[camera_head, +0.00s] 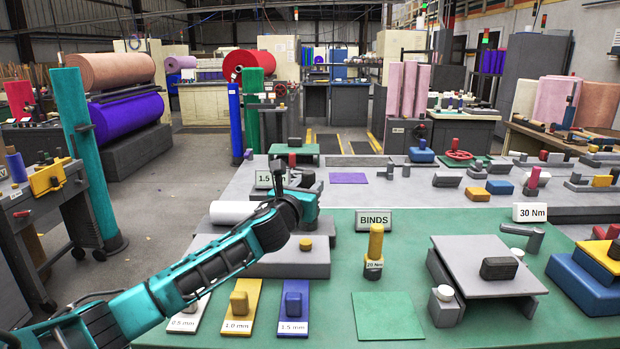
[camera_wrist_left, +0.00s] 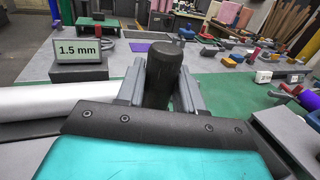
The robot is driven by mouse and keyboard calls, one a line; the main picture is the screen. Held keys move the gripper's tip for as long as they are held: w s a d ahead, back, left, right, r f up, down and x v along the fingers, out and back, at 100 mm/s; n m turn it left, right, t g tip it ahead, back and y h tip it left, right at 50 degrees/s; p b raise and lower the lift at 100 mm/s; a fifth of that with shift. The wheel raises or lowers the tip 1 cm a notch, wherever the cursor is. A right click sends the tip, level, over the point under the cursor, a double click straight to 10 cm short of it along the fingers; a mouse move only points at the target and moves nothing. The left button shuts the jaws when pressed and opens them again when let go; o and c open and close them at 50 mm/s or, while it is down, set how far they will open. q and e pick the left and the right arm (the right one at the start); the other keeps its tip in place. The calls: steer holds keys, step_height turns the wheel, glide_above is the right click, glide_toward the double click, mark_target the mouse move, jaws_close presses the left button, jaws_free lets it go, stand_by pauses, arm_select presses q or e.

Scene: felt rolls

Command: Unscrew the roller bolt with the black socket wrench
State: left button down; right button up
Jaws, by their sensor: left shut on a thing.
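My left gripper (camera_head: 296,186) is at the far end of my teal arm, next to the white roller (camera_head: 230,211) and behind the grey block. In the left wrist view its two grey fingers (camera_wrist_left: 160,88) are shut on an upright black cylindrical handle (camera_wrist_left: 164,66), which looks like the black socket wrench. The wrench's lower end is hidden behind the gripper's body. The white roller also shows in the left wrist view (camera_wrist_left: 60,101), to the left of the fingers. I cannot make out the roller bolt. My right gripper is not in view.
A "1.5 mm" sign (camera_head: 268,179) stands close beside the gripper. A yellow "20 Nm" tool (camera_head: 375,245) and a "BINDS" sign (camera_head: 375,220) stand to the right. The green mat (camera_head: 345,275) has free room.

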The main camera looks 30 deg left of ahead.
arm_select(q)
steer(key=shift+w+a+r, duration=0.35)
steer(key=shift+a+r, duration=0.15)
steer(key=shift+a, duration=0.1)
steer(key=shift+s, duration=0.1)
steer(key=shift+r, duration=0.1)
steer(key=shift+f+b, duration=1.3)
steer(key=shift+f, duration=1.4)
